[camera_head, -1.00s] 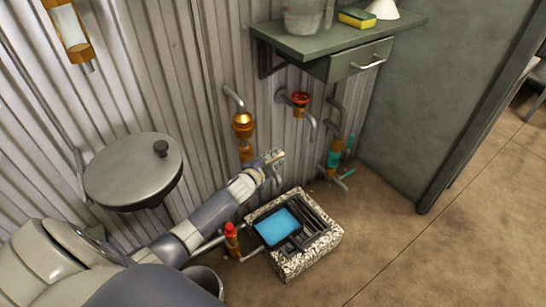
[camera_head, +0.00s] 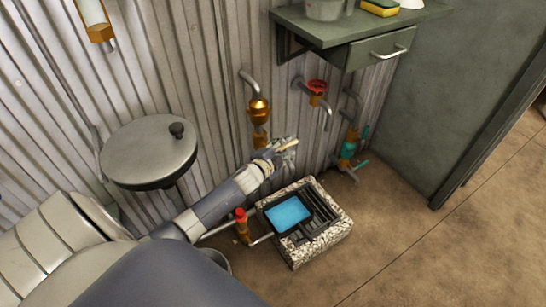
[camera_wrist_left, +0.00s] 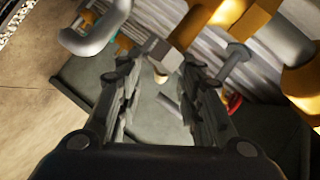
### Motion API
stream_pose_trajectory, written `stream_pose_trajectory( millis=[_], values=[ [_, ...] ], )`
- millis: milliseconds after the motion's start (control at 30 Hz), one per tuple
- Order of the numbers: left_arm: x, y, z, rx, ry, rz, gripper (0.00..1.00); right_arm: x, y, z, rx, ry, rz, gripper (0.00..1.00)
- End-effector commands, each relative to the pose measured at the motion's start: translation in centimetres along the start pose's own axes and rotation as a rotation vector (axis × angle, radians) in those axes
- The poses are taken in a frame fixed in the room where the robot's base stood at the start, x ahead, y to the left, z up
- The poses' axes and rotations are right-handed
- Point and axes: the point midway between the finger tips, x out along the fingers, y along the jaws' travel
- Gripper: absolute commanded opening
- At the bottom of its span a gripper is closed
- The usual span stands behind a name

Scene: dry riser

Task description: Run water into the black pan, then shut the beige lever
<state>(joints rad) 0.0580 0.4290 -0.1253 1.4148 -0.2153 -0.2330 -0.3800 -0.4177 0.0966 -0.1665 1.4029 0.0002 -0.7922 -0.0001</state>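The black pan (camera_head: 312,222) sits in the top of a speckled stone block (camera_head: 322,245) on the floor. A flat blue surface (camera_head: 288,213) fills its left part, and dark slats show on its right. No stream of water can be made out. My left gripper (camera_head: 285,150) is by the wall above the block's far edge. A small beige lever (camera_head: 289,146) shows at its fingertips. In the left wrist view the fingers (camera_wrist_left: 160,70) stand apart, with a beige tip (camera_wrist_left: 161,78) below a grey fitting between them. I cannot tell whether they touch it. My right gripper is not in view.
Brass pipework (camera_head: 259,110), a red handwheel (camera_head: 317,86) and a teal-handled valve (camera_head: 350,148) line the wall. A red-capped valve (camera_head: 241,220) stands left of the block. A round metal lid (camera_head: 150,150) is at left, a green shelf (camera_head: 345,28) above. The floor at right is clear.

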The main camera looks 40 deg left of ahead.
Motion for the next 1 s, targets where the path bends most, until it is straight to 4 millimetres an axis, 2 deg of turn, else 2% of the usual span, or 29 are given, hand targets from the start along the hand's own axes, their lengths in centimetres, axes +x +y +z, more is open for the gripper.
stream_pose_trajectory(
  millis=[300,500,700,1000],
  values=[
    [-5.3,0.2,0.0,0.001,0.0,0.003,0.34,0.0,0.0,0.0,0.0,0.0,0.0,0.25],
    [-7.9,0.2,0.0,0.001,0.0,0.003,0.34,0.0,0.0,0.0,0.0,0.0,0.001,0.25],
    [-9.1,0.1,0.0,0.001,0.001,0.002,0.34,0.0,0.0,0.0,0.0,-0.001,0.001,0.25],
    [-9.3,0.1,-0.1,0.001,0.001,0.002,0.34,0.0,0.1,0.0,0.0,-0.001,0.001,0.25]
  ],
)
